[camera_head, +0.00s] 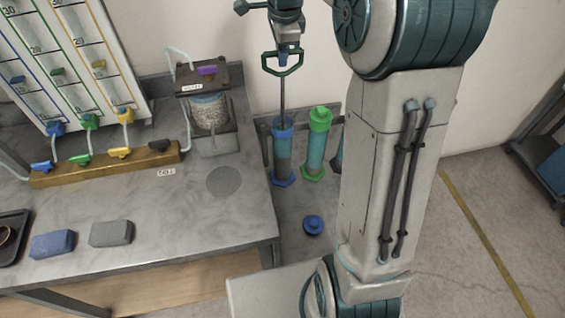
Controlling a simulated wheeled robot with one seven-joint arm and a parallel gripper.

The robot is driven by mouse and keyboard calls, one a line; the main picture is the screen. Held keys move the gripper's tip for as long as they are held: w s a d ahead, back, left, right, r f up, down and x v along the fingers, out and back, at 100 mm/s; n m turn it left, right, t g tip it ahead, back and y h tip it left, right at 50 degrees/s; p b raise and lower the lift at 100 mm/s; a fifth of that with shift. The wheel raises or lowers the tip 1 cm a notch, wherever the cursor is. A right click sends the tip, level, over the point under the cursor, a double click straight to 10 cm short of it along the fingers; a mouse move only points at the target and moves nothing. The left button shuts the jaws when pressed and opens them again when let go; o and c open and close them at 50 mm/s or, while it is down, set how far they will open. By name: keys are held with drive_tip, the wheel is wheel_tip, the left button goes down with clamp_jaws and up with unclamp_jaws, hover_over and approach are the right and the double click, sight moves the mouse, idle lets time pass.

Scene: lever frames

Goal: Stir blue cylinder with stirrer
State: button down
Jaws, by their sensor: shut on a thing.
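The blue cylinder (283,155) stands upright with a blue rim and blue foot, right of the grey table. It is open at the top and holds dark contents in its lower part. The stirrer has a dark rod (283,95) and a green-grey looped handle; the rod reaches down into the cylinder's mouth, and its lower end is hidden inside. My gripper (284,55) is at the top, above the cylinder, shut on the stirrer's handle. A blue cap (313,225) lies in front of the cylinder.
A green-capped cylinder (316,150) stands just right of the blue one. Another cylinder is mostly hidden behind my arm. Left are a grey apparatus (209,110), a brass valve rail (105,165) and two sponge-like blocks (111,233). The table's front middle is clear.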

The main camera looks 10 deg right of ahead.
sight(282, 72)
drive_tip(key=shift+f+b, duration=2.25)
drive_tip(key=shift+f, duration=1.3)
wheel_tip(282, 72, down, 6)
drive_tip(key=b, duration=0.4)
drive_tip(key=shift+f+b, duration=0.25)
drive_tip(key=shift+b, duration=0.1)
drive_tip(key=shift+r, duration=0.2)
wheel_tip(282, 72, up, 7)
drive_tip(key=p, duration=0.6)
drive_tip(key=shift+r, duration=0.15)
wheel_tip(282, 72, up, 6)
drive_tip(key=p, duration=0.5)
drive_tip(key=shift+r, duration=0.35)
